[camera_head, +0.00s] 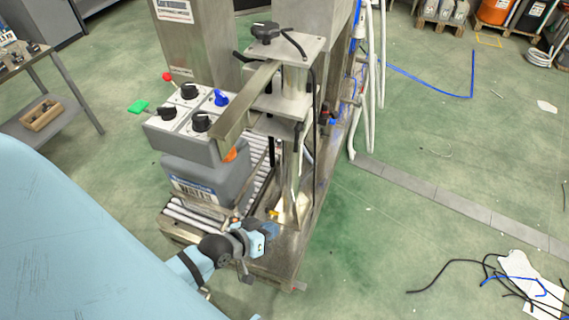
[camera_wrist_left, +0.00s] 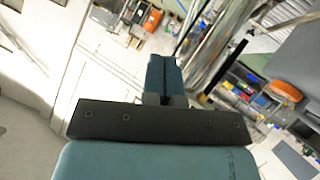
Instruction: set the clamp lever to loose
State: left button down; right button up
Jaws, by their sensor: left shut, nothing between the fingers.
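The machine stand has a metal top plate (camera_head: 312,44) with a black star knob (camera_head: 265,31) on it. Thin black handles show by this plate, one on its right (camera_head: 294,45) and one on its left (camera_head: 240,57). I cannot tell which of them is the clamp lever, nor its setting. My left gripper (camera_head: 268,230) is low in front of the stand, beside the roller bed, well below the plate and apart from the handles. Its blue fingers (camera_wrist_left: 163,76) are together and empty in the left wrist view. My right gripper is not in view.
A grey control box (camera_head: 180,128) with black knobs and a blue knob stands over the rollers (camera_head: 190,215). A long metal bar (camera_head: 245,105) slopes past it. White hoses (camera_head: 370,100) hang right of the stand. Floor on the right is mostly clear, with loose cables (camera_head: 495,275).

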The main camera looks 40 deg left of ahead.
aim_at(297, 141)
pick_arm(q)
jog(key=w+a+f+n+t+h+b, duration=0.1)
jog(key=w+a+f+n+t+b, duration=0.25)
jog(key=w+a+n+b, duration=0.65)
jog(key=a+r+n+t+h+b, duration=0.1)
jog(key=a+r+n+t+b, duration=0.1)
jog(key=a+r+n+b, duration=0.2)
jog(key=a+b, duration=0.3)
jog(key=b, duration=0.3)
jog(key=shift+w+a+r+t+h, duration=0.2)
jog(key=shift+w+t+h, duration=0.1)
jog(key=shift+w+t, duration=0.1)
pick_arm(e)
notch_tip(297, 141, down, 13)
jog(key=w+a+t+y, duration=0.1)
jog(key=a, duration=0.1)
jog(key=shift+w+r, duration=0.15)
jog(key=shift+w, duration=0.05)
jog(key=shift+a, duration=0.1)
pick_arm(q)
jog(key=s+d+p+x, duration=0.1)
jog(key=p+x, duration=0.3)
jog(key=x, duration=0.8)
jog(key=shift+w+d+r, duration=0.15)
jog(key=shift+w+d, duration=0.25)
jog(key=shift+d, duration=0.6)
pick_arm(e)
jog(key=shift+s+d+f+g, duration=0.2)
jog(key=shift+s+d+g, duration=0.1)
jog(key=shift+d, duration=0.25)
